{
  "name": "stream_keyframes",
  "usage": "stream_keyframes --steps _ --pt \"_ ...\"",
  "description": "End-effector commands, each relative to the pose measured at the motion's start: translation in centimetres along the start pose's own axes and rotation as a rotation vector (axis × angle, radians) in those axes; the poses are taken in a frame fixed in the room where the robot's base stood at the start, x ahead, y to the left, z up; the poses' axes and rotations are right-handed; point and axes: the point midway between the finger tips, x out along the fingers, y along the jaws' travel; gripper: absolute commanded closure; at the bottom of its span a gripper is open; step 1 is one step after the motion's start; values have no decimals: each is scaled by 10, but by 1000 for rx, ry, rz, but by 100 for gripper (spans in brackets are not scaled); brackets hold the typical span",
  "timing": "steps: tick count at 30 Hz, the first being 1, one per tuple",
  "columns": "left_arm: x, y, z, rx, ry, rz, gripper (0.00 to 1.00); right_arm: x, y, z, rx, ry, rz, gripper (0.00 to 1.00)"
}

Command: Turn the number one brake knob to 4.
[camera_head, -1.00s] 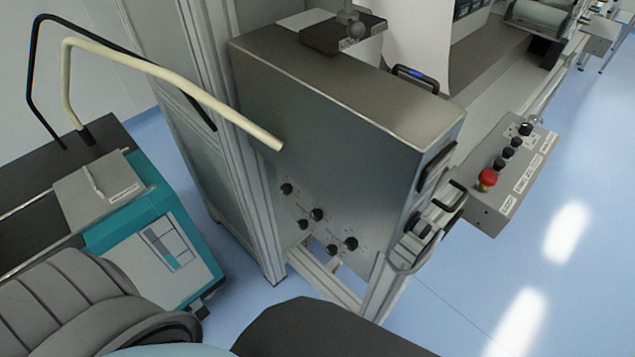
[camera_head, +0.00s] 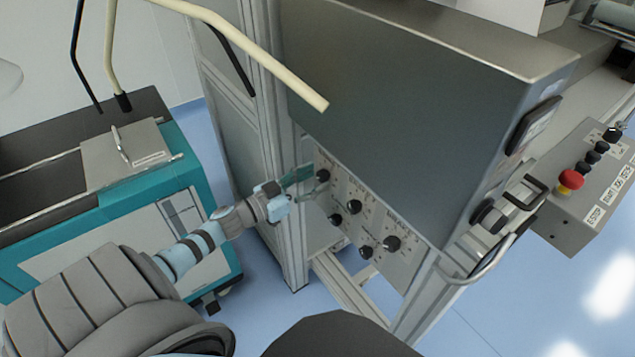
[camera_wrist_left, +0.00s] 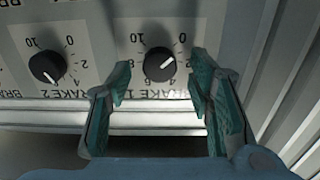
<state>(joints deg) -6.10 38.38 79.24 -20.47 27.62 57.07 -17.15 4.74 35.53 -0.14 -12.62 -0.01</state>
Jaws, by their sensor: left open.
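The number one brake knob (camera_head: 323,176) is a black round knob at the upper left of the knob panel, beside the metal post. It also shows in the left wrist view (camera_wrist_left: 159,64), with a white pointer line, printed numbers around it and a "BRAKE 1" label. My left gripper (camera_head: 312,181) is open and empty at this knob. In the left wrist view, its green-padded fingers (camera_wrist_left: 160,68) stand to either side of the knob. I see no contact, and cannot tell how far the tips reach around it. My right gripper is not in view.
The brake 2 knob (camera_wrist_left: 46,67) sits beside brake 1, and several more knobs share the panel. The metal post (camera_head: 283,190) is close to my left gripper. A grey cabinet (camera_head: 400,110) overhangs the panel. A control box with a red button (camera_head: 571,180) is at the right.

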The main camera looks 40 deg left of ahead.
Motion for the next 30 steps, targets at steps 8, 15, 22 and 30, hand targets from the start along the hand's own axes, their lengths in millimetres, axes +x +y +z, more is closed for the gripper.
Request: stream_keyframes --steps 8,15,22,30 --pt "18 0 -1 0 -2 -1 53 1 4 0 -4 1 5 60" --pt "17 0 -1 0 -2 -1 67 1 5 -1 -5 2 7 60" --pt "17 0 -1 0 -2 -1 100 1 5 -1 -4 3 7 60" --pt "17 0 -1 26 -2 -1 100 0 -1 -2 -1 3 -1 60"
